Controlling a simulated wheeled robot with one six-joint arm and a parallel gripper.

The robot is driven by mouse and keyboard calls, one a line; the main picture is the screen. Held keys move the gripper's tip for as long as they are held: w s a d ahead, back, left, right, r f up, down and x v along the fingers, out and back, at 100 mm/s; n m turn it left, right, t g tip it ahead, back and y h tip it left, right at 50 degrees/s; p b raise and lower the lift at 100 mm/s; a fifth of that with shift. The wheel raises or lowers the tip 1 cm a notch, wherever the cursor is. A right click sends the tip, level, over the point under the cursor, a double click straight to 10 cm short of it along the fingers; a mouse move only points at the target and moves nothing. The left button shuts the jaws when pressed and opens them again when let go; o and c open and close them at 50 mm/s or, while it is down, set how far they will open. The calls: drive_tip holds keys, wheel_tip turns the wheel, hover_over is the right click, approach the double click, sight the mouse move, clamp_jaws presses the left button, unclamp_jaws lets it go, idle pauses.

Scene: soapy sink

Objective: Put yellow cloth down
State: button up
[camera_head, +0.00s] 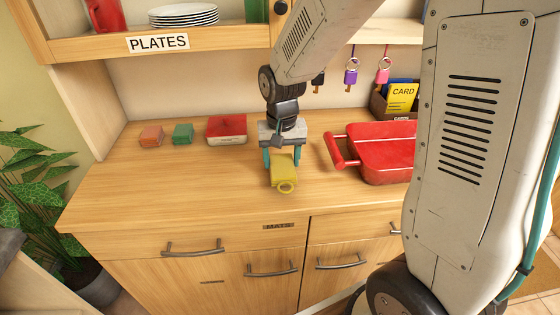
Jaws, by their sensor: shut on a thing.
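The yellow cloth (284,170) is a small folded-looking yellow piece with a loop at its lower end. My gripper (283,158) points down and is shut on the yellow cloth, with a teal finger on each side of it. The cloth is over the front middle part of the wooden counter (170,200). I cannot tell whether its underside touches the counter. The upper part of the cloth is hidden by the gripper.
A red tray (385,150) with handles stands right of my gripper. A red box (227,129), a green block (182,133) and an orange block (151,136) sit at the back left. A card holder (402,100) is at the back right. The counter's left front is clear.

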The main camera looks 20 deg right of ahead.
sight(281, 161)
drive_tip(key=shift+f, duration=0.95)
drive_tip(key=shift+f, duration=0.2)
drive_tip(key=o, duration=1)
drive_tip(key=shift+o, duration=0.2)
drive_tip(key=shift+r, duration=0.15)
wheel_tip(281, 161, up, 11)
drive_tip(key=s+r+n, duration=0.1)
drive_tip(key=s+r, duration=0.1)
drive_tip(key=s, duration=0.6)
drive_tip(key=s+d+r+n, duration=0.1)
drive_tip(key=s+r, duration=0.2)
drive_tip(key=s, duration=0.5)
drive_tip(key=s+d+r+n+t, duration=0.1)
drive_tip(key=s+r, duration=0.1)
drive_tip(key=s, duration=0.6)
drive_tip(key=shift+d+r+n, duration=0.15)
drive_tip(key=shift+d+n, duration=0.1)
drive_tip(key=shift+n, duration=0.05)
